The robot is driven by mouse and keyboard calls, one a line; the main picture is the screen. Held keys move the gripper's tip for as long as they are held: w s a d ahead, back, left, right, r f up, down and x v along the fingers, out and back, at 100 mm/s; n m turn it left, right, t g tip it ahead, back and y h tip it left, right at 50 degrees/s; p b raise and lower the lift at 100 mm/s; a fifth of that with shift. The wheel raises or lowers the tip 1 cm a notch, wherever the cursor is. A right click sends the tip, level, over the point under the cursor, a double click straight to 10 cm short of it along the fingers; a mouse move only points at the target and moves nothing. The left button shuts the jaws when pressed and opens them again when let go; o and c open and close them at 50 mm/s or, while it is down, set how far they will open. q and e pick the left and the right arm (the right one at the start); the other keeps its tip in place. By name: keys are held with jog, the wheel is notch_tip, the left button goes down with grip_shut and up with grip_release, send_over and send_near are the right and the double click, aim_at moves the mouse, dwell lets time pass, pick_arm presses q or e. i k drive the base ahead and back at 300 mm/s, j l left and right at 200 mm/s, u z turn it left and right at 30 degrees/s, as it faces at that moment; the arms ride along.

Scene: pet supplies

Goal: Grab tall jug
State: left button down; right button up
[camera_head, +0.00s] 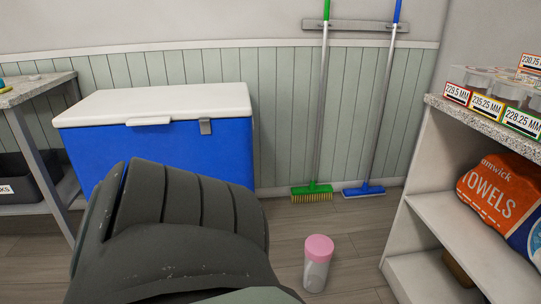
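A cylindrical container with a pink lid and a pale body (317,262) stands upright on the wood floor, low in the picture and right of centre. It is the only thing in view that could be the tall jug, but I cannot tell for sure; no handle or spout shows. Neither my left nor my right gripper can be made out. A large dark grey ribbed shape, which may be part of my own arm, fills the lower left and hides the floor there.
A blue cooler with a white lid (160,104) stands against the back wall. A green broom (312,190) and a blue broom (364,188) hang from a wall rack. White shelves (455,222) with towel packs (497,195) stand at the right. Floor between cooler and shelves is clear around the container.

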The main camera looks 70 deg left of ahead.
aim_at(319, 249)
jog(key=u, duration=1.75)
jog(key=i+j+z, duration=0.1)
jog(key=z, duration=0.25)
jog(key=j+z, duration=0.2)
jog(key=z, duration=0.15)
jog(key=j+z, duration=0.25)
jog(key=z, duration=0.15)
jog(key=j+z, duration=0.35)
jog(key=j, duration=0.75)
jog(key=i, duration=0.05)
